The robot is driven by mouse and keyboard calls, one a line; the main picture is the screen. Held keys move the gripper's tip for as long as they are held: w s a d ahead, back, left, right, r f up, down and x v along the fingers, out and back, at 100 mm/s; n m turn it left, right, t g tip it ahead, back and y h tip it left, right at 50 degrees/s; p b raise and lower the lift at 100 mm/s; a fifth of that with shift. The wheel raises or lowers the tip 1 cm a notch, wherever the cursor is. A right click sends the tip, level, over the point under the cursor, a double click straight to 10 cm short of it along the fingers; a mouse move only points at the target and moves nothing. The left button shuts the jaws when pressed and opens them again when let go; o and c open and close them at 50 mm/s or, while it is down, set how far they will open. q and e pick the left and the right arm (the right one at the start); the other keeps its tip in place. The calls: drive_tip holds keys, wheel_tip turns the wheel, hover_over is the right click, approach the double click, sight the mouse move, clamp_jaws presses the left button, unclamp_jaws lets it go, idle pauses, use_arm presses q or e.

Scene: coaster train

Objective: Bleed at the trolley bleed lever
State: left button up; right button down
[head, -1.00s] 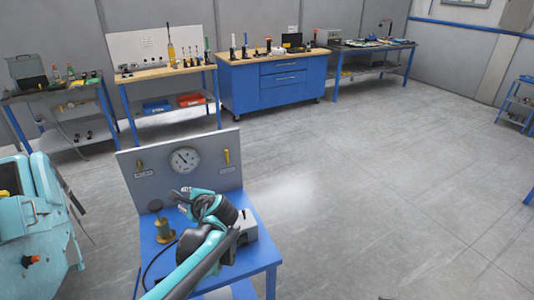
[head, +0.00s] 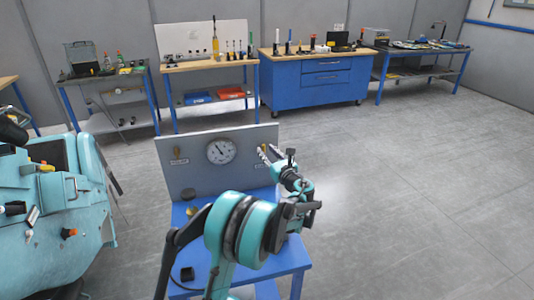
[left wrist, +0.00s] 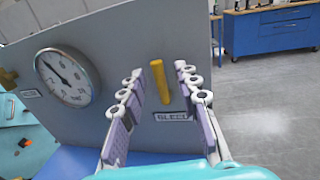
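The grey panel (head: 210,180) stands upright at the back of the blue trolley (head: 288,258). It carries a round dial gauge (head: 221,150); the gauge also shows in the left wrist view (left wrist: 67,78). To the right of the gauge, the yellow bleed lever (left wrist: 160,82) points up, with a partly readable label below it. My left gripper (left wrist: 162,92) is open, with one finger on each side of the lever in that view. I cannot tell whether the fingers touch it. In the head view the left gripper (head: 269,153) is at the panel's right side. My right gripper is not visible.
A second small yellow fitting (head: 178,153) sits left of the gauge. A teal machine (head: 50,215) stands close on the left. Workbenches and a blue cabinet (head: 312,80) line the back wall. The floor to the right is clear.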

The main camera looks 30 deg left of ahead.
use_arm(q)
drive_tip(key=shift+w+a, duration=0.3)
drive_tip(key=shift+a, duration=0.25)
clamp_jaws()
